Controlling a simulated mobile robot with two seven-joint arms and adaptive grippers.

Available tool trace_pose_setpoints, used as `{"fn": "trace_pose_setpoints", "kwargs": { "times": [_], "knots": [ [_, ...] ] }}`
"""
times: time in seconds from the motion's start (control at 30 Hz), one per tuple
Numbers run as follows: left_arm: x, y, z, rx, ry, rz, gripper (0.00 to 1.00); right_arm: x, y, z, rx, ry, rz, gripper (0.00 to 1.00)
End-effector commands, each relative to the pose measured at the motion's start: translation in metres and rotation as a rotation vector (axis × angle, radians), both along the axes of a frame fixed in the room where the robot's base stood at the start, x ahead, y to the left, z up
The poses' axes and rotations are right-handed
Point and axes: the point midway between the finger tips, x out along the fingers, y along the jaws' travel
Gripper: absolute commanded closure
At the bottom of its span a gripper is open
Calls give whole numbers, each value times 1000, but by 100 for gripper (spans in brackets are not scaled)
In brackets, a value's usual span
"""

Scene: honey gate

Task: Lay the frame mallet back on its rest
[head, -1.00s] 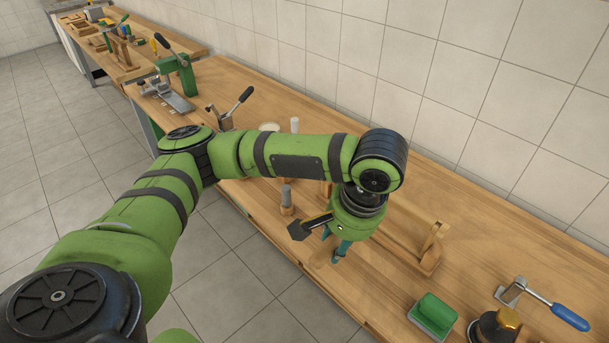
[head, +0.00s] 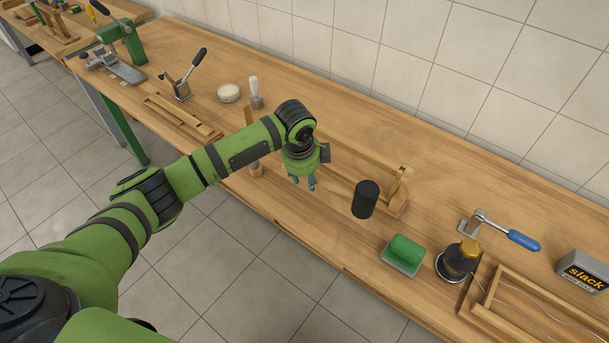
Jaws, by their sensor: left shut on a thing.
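The frame mallet's black cylindrical head (head: 365,199) shows just right of my left gripper in the head view. My left gripper (head: 304,186) points down over the bench and is shut, with the mallet in its grip. The handle between fingers and head is hard to make out against the wood. A low wooden rest (head: 401,182) with an upright end piece stands just behind and to the right of the head. Its left part is hidden behind my wrist. I cannot tell how high the mallet is above the bench. My right gripper is not in view.
A green-topped block (head: 404,253), a dark pot with a yellow top (head: 461,257), a blue-handled clamp (head: 500,229) and a wooden frame (head: 490,300) lie to the right. A white jar (head: 228,93) and a white-handled tool (head: 254,90) stand behind my arm.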

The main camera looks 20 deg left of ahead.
Motion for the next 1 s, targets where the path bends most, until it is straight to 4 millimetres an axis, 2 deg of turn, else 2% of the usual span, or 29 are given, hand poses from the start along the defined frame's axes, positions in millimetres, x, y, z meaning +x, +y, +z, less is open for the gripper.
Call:
{"fn": "trace_pose_setpoints", "kwargs": {
  "times": [0.23, 0.57, 0.77, 1.0],
  "knots": [
    [6, 3, -12, -3, -5, -132, 100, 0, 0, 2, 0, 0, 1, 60],
    [6, 4, -12, -2, -5, -138, 100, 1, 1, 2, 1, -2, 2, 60],
    [6, 7, -10, -13, -7, -138, 100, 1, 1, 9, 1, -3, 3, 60],
    [6, 6, -34, -15, -8, -140, 100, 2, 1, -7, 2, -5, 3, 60]
  ]
}}
